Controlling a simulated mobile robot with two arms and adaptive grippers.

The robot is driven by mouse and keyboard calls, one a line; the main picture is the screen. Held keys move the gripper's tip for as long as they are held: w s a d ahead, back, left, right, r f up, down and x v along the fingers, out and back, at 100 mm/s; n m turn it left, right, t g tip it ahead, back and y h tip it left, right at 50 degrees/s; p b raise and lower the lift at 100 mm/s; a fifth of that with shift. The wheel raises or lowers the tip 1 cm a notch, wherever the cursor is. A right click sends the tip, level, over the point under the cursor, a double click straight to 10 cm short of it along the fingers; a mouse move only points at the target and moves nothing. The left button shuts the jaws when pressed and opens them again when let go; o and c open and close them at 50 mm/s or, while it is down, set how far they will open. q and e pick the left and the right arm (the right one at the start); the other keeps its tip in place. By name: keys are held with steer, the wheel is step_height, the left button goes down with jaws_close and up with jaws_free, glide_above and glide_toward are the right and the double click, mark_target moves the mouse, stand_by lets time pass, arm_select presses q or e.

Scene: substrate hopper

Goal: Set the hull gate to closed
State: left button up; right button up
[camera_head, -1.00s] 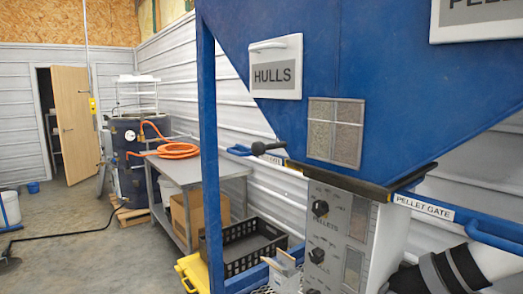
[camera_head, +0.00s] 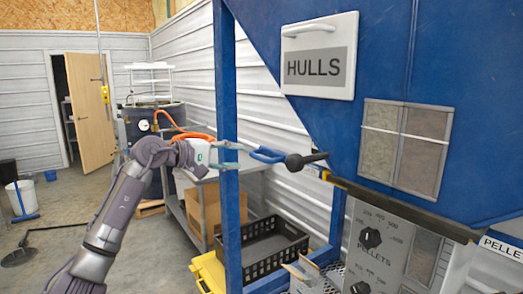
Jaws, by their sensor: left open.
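The hull gate's blue handle (camera_head: 266,155) sticks out to the left from under the blue hopper (camera_head: 330,120), beside the blue post (camera_head: 229,205). A black knob on a rod (camera_head: 300,161) sits just right of the handle. My left gripper (camera_head: 234,156) comes in from the left, its teal fingers open and spread one above the other across the post. Its fingertips are close to the handle's left end; I cannot tell whether they touch. The HULLS sign (camera_head: 320,56) hangs above on the hopper. My right gripper is not in view.
The control panel with a PELLETS dial (camera_head: 370,238) stands at the lower right. A black crate (camera_head: 262,250) and a yellow object (camera_head: 208,272) lie below the handle. A grey table (camera_head: 182,183) stands behind my left arm. The floor at the left is mostly open.

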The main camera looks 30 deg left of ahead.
mark_target(256, 158)
arm_select(q)
steer(key=p+x, duration=0.1)
steer(key=x, duration=0.1)
steer(key=p+x, duration=0.1)
steer(key=x, duration=0.1)
steer(key=p+x, duration=0.1)
steer(key=x, duration=0.2)
steer(key=shift+w+a, duration=0.25)
steer(key=shift+a, duration=0.05)
steer(key=shift+w+d+f, duration=0.15)
steer(key=shift+w+d, duration=0.25)
steer(key=shift+w, duration=0.1)
steer(key=shift+w+f, duration=0.2)
steer(key=shift+w, duration=0.05)
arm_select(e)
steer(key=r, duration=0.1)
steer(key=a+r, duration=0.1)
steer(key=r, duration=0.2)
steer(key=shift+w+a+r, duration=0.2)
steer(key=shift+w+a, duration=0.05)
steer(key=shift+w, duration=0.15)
arm_select(q)
jaws_close()
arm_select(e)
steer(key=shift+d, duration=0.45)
